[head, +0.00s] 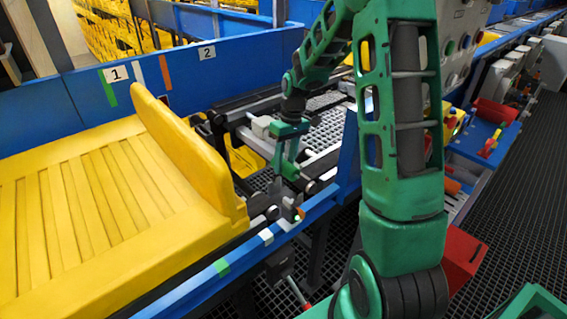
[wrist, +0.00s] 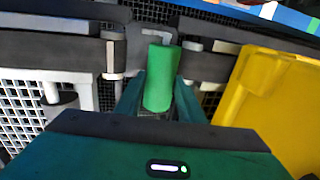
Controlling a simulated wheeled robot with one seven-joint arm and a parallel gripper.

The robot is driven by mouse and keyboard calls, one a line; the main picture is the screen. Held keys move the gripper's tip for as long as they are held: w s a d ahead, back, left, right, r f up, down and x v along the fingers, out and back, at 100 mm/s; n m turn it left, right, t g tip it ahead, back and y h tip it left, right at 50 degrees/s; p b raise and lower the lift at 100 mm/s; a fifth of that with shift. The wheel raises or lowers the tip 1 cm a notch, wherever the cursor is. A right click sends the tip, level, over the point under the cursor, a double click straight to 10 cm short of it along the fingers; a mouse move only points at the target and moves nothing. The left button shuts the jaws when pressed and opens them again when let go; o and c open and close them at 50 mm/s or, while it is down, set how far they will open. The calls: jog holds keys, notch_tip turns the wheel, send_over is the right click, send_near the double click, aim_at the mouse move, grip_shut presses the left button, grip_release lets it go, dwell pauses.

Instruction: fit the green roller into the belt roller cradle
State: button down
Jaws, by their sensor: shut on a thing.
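The green roller (wrist: 160,78) stands out in the wrist view as a plain green cylinder between my gripper's fingers. My gripper (wrist: 158,98) is shut on it. In the head view my gripper (head: 283,172) points down over the gap in the conveyor frame; the roller cannot be told apart from the green fingers there. In the wrist view a grey bracket (wrist: 148,34), which looks like part of the belt roller cradle, shows just beyond the roller's far end. Whether the roller touches it cannot be told. The rest of the cradle is hidden by the roller and gripper.
A large yellow tray (head: 90,200) lies on the conveyor at left, and its edge (wrist: 265,90) is close right of the roller in the wrist view. Dark belt rails (wrist: 55,50) run left of it. A blue side rail (head: 245,245) borders the near side.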

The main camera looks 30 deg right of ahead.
aim_at(285, 175)
jog(key=shift+f, duration=2.85)
jog(key=shift+f, duration=2.5)
jog(key=c, duration=1.1)
grip_release()
jog(key=shift+s, duration=0.1)
jog(key=r, duration=0.3)
jog(key=d+r, duration=0.1)
jog(key=r, duration=0.6)
jog(key=shift+w+d+r, duration=0.25)
jog(key=shift+d+r, duration=0.05)
jog(key=shift+d, duration=0.05)
jog(key=s+r+m, duration=0.3)
jog(key=s+r, duration=0.1)
jog(key=s, duration=0.7)
jog(key=s+r+m+h, duration=0.1)
jog(key=s+r, duration=0.3)
jog(key=s, duration=0.7)
jog(key=s+r+m, duration=0.4)
jog(key=s+r, duration=0.1)
jog(key=s, duration=0.6)
jog(key=shift+s+d+m+h, duration=0.3)
jog(key=shift+d, duration=0.1)
